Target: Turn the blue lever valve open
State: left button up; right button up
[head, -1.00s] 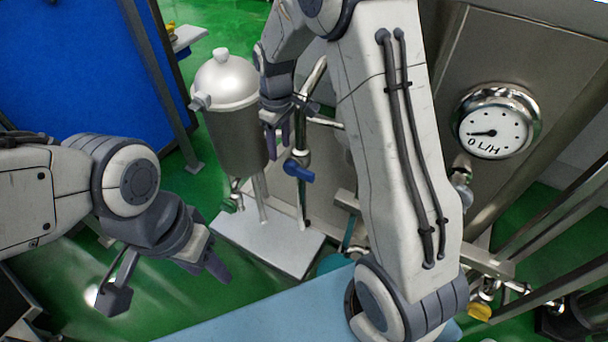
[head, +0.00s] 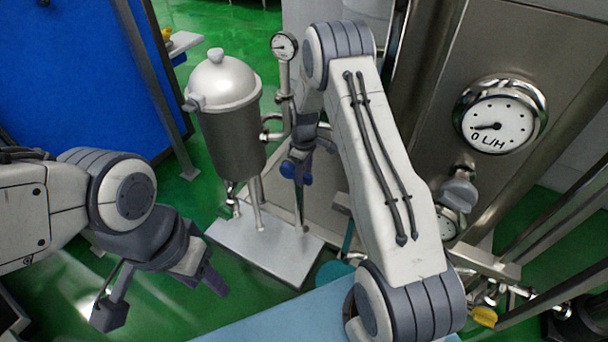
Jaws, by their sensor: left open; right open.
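The blue lever valve (head: 288,170) sits on a vertical steel pipe right of the steel tank, in the middle of the head view. My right gripper (head: 299,164) is at the lever, its dark fingers pointing down and covering part of it. Blue shows on both sides of the fingers. I cannot tell whether they touch the lever. The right gripper is open. My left gripper (head: 212,278) is open and empty at the lower left, above the green floor and well away from the valve.
A domed steel tank (head: 226,110) stands on a white base plate (head: 268,254) left of the valve. A small gauge (head: 284,46) tops the pipe. A large dial (head: 498,118) reading near 0 L/H is on the steel cabinet at right. A blue surface (head: 290,313) lies in front.

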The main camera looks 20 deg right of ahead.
jog(key=shift+f, duration=0.3)
grip_shut()
dwell(1.3)
